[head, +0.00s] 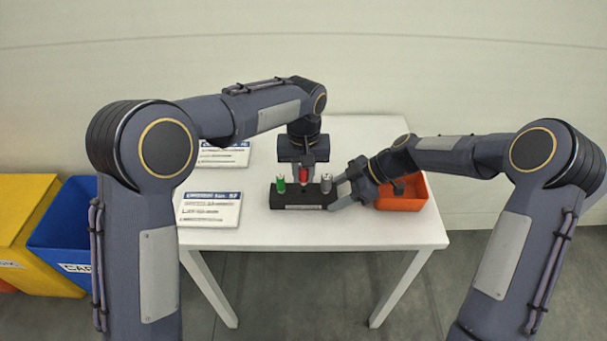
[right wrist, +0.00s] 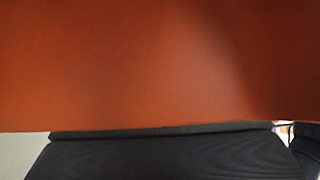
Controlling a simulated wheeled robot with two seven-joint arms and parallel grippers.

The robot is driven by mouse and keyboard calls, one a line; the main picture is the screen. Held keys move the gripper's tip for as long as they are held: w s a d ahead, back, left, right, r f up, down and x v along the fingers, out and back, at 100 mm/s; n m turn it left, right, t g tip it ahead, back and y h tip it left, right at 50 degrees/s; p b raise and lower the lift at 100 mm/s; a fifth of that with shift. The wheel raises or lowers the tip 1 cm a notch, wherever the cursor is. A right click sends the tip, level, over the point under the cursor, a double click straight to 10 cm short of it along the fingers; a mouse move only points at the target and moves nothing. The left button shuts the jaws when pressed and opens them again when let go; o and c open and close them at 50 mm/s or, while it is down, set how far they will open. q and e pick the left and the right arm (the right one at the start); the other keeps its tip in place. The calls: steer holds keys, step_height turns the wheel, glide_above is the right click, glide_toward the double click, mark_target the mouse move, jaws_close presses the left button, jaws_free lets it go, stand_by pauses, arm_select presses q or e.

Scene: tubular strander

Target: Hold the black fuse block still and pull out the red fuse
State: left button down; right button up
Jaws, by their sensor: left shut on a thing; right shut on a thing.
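The black fuse block (head: 300,198) lies on the white table in the head view. The red fuse (head: 304,176) stands upright at its middle. My left gripper (head: 304,172) comes down from above and is shut on the red fuse. Whether the fuse's lower end is still in its socket is too small to tell. My right gripper (head: 337,194) comes in from the right, low over the table, and is shut on the right end of the block. The right wrist view shows neither the block nor the fuse.
A green fuse (head: 281,185) and a grey fuse (head: 326,184) stand on either side of the red one. An orange bin (head: 402,203) is close behind my right gripper and fills much of the right wrist view (right wrist: 160,65). White signs (head: 209,210) lie at left. The table's front is clear.

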arm_select(q)
steer(key=shift+r, duration=1.75)
steer(key=shift+r, duration=0.1)
arm_select(e)
steer(key=o, duration=1.2)
steer(key=shift+r, duration=0.15)
arm_select(q)
steer(key=shift+r+p, duration=1.8)
steer(key=shift+p, duration=0.05)
arm_select(e)
step_height(320, 180, up, 11)
